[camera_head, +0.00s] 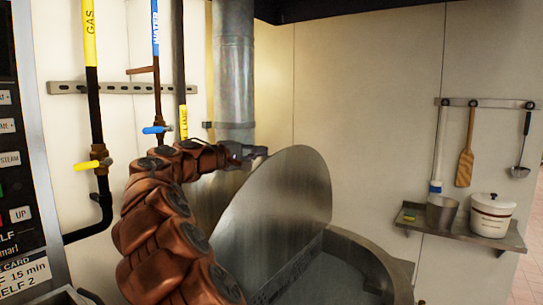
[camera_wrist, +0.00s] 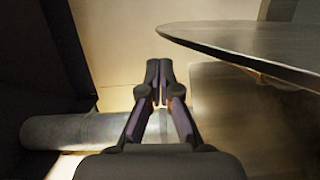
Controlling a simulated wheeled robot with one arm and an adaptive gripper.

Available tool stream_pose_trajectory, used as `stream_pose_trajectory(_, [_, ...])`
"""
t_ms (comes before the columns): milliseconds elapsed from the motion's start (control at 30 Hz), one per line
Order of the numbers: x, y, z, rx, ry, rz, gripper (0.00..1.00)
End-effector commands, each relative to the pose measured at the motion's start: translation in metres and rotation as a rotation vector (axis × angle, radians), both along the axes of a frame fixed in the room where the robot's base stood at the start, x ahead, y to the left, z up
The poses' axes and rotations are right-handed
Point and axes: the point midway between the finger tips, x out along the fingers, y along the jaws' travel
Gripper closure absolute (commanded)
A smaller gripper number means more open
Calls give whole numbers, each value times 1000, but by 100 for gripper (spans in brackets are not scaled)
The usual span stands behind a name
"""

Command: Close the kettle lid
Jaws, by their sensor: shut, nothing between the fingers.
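The kettle lid (camera_head: 285,205) is a large grey metal disc in the head view, raised and tilted steeply over the left side of the round kettle (camera_head: 375,265). The kettle's right part lies open and its grey inside shows. My gripper (camera_head: 262,152) is at the lid's upper left edge, by its back side. In the wrist view the lid (camera_wrist: 260,45) reaches in from the right, and my gripper (camera_wrist: 160,82) is to the left of its edge with a small gap in the picture. The fingers are shut and empty. Whether they touch the lid cannot be told.
A metal flue pipe (camera_head: 234,70) stands behind my gripper. Gas and water pipes (camera_head: 95,110) run down the left wall, beside a control panel (camera_head: 20,150). A wall shelf (camera_head: 465,232) with a white pot (camera_head: 491,215) hangs at the right. The space above the kettle's right side is clear.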

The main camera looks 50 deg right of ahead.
Motion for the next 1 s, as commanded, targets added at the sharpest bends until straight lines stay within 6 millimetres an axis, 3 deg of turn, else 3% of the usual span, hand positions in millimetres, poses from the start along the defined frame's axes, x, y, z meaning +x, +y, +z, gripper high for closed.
stream_pose_trajectory(267, [1, -12, -1, -6, 3, 7, 100])
stream_pose_trajectory(700, [-11, -78, -2, -3, 2, 10, 100])
stream_pose_trajectory(1000, [-15, -94, -2, -6, 1, 12, 100])
